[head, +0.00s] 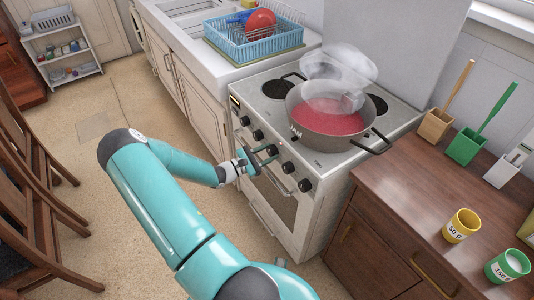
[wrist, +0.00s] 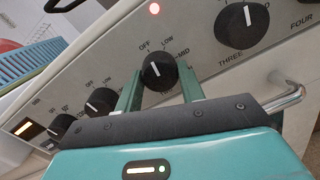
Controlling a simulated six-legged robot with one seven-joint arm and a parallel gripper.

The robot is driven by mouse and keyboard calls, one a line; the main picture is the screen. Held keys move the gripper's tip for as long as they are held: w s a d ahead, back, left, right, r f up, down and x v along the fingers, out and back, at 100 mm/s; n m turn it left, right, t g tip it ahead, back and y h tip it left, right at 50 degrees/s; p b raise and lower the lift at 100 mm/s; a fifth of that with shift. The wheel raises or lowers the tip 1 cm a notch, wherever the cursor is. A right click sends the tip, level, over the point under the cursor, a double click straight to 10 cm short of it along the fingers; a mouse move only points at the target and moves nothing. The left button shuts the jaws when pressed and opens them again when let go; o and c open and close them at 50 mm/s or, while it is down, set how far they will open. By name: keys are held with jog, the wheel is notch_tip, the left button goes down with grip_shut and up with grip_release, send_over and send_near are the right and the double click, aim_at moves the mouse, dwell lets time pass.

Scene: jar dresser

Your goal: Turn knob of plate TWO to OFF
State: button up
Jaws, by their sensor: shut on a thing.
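In the wrist view my gripper (wrist: 160,82) is shut on a black stove knob (wrist: 160,68), with one green finger on each side of it. OFF, LOW and MID are printed around this knob. A short white mark shows on its face, roughly upward and towards the OFF side; its exact setting is hard to tell. In the head view my gripper (head: 256,160) is at the stove's front panel, among the row of knobs.
A steaming pot (head: 325,132) of red food stands on the stove (head: 262,112). In the wrist view a red light (wrist: 154,8) glows above the knobs, another knob (wrist: 100,101) is to the left, and the oven handle (wrist: 287,99) is close on the right.

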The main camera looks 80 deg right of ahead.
jog(key=shift+n, duration=0.7)
jog(key=o, duration=1)
jog(key=shift+w+a, duration=0.1)
jog(key=v, duration=1.3)
jog(key=shift+w+a, duration=0.15)
jog(key=shift+a, duration=0.1)
